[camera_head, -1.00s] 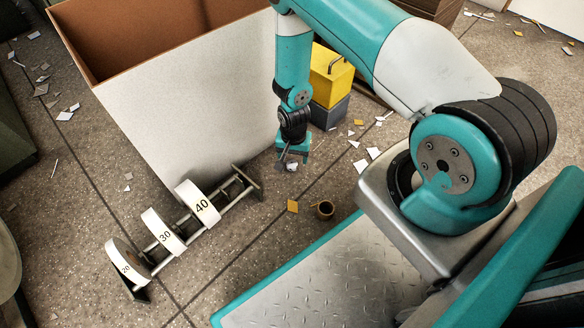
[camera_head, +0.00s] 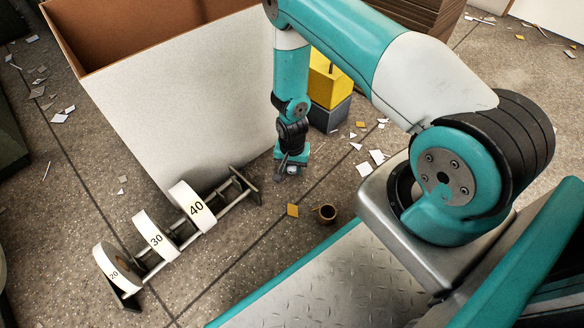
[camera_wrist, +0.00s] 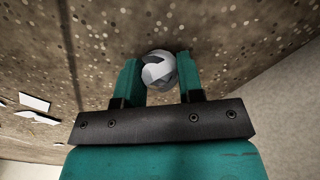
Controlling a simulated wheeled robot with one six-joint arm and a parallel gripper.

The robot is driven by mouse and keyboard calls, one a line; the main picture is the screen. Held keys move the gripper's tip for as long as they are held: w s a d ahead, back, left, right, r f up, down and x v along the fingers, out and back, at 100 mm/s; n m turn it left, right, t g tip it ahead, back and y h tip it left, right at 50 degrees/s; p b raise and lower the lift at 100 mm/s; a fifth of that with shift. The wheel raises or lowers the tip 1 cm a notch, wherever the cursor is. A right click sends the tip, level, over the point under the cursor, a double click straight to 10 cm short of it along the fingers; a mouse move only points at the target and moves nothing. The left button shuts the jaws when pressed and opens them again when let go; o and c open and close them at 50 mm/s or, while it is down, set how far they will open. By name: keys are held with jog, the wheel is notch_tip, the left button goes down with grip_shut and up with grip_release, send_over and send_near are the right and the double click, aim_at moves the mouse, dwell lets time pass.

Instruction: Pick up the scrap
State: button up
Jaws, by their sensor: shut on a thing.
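The scrap (camera_wrist: 158,68) is a crumpled white and grey ball in the wrist view. It sits between the two teal fingers of my gripper (camera_wrist: 159,76), which is shut on it. In the head view my gripper (camera_head: 291,164) points down close above the floor, in front of the big box's white side. Only a small pale bit of the scrap shows there, mostly hidden by the gripper.
A big open box (camera_head: 190,100) stands behind and left of my gripper. A rack with rolls marked 20, 30 and 40 (camera_head: 152,236) lies left. A yellow container (camera_head: 330,82) stands behind.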

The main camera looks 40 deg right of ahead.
notch_tip(320, 180, up, 20)
jog(key=p, duration=1.2)
jog(key=shift+r, duration=0.1)
